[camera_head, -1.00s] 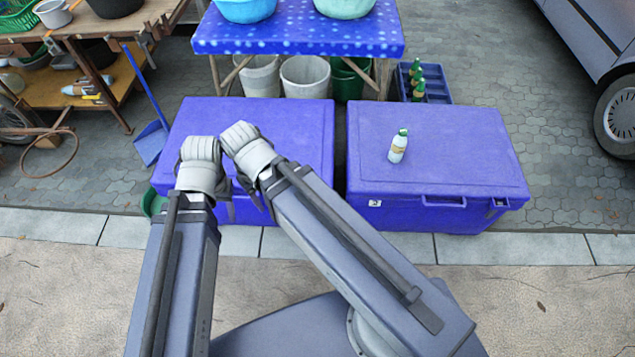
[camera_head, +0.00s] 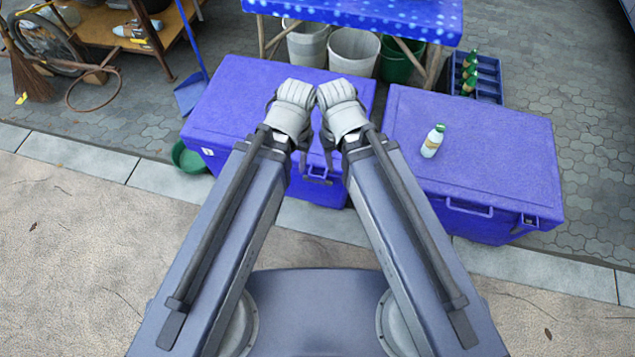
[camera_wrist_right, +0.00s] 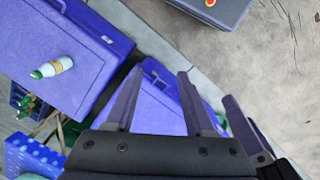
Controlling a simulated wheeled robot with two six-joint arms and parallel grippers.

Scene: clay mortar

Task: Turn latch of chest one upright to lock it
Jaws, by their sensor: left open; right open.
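Two closed blue-purple chests stand side by side: a left chest (camera_head: 235,100) and a right chest (camera_head: 490,150). I cannot tell which is chest one. A small handle (camera_head: 318,174) shows on the left chest's front between my arms; its latch is not clearly visible. The right chest has a dark latch (camera_head: 530,220) at its front right corner. My left gripper (camera_head: 302,160) hangs by the left chest's front edge, mostly hidden by its wrist. My right gripper (camera_wrist_right: 160,88) is open and empty in the right wrist view, above the left chest (camera_wrist_right: 160,118).
A blue crate with green bottles (camera_head: 487,82), buckets (camera_head: 353,50) and a blue-clothed table (camera_head: 370,14) are behind. A green basin (camera_head: 188,158) is left. Pavement in front is clear.

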